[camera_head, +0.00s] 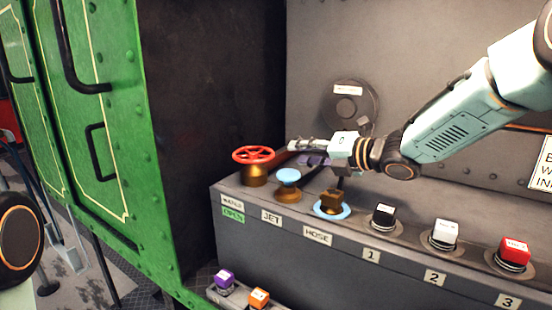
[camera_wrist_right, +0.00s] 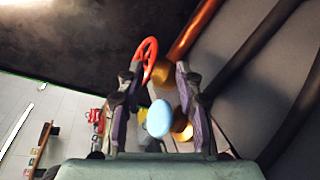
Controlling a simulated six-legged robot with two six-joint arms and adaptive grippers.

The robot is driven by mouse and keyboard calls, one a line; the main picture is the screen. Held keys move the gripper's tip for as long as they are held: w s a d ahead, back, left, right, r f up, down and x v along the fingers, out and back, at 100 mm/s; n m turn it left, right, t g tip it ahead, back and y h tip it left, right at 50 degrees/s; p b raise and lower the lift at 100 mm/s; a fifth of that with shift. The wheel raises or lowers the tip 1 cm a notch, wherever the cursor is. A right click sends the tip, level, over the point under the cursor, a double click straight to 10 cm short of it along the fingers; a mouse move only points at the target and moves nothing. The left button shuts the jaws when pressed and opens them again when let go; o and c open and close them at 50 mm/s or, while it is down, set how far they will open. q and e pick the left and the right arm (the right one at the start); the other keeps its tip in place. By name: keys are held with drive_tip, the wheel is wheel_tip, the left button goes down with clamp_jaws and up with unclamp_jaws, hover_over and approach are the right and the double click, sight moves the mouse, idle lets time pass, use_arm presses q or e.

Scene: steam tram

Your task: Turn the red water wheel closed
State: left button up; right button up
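The red water wheel (camera_head: 253,155) sits on a brass stem at the left end of the grey console. Below it are a WATER label (camera_head: 232,201) and a green sign (camera_head: 233,215) reading OPEN. My right gripper (camera_head: 303,152) is just right of the wheel, above the blue JET knob. In the right wrist view its two fingers (camera_wrist_right: 158,70) are apart with nothing gripped. The wheel (camera_wrist_right: 149,62) shows edge-on beyond the left fingertip, close to it. I cannot tell whether they touch. My left gripper is not in view.
The blue JET knob (camera_head: 288,176) and HOSE knob (camera_head: 331,204) stand below my right gripper. Black (camera_head: 384,214), white (camera_head: 445,232) and red (camera_head: 514,250) buttons continue rightward. A green riveted door (camera_head: 105,120) stands left. A round fitting (camera_head: 347,105) is on the wall behind.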

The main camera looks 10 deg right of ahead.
sight(272, 151)
drive_tip(key=shift+w, duration=0.1)
drive_tip(key=shift+a+r, duration=0.15)
drive_tip(key=shift+w+a+r, duration=0.1)
drive_tip(key=shift+a+r, duration=0.05)
drive_tip(key=shift+a, duration=0.75)
drive_tip(key=w, duration=0.1)
drive_tip(key=w+a+f, duration=0.1)
drive_tip(key=w, duration=0.1)
drive_tip(key=w+a+f+p, duration=0.1)
drive_tip(key=shift+w, duration=0.4)
drive_tip(key=shift+w+a, duration=0.2)
drive_tip(key=shift+a, duration=0.05)
drive_tip(key=shift+s+a+r, duration=0.35)
drive_tip(key=shift+s, duration=0.05)
drive_tip(key=shift+w+d+f, duration=0.15)
drive_tip(key=shift+w+f, duration=0.05)
drive_tip(key=shift+w, duration=0.1)
drive_tip(key=shift+c, duration=0.5)
drive_tip(key=shift+w+f, duration=0.2)
drive_tip(key=shift+w, duration=0.1)
drive_tip(key=c, duration=0.3)
drive_tip(key=shift+s+r, duration=0.25)
drive_tip(key=shift+s, duration=0.15)
clamp_jaws()
drive_tip(key=shift+w, duration=0.1)
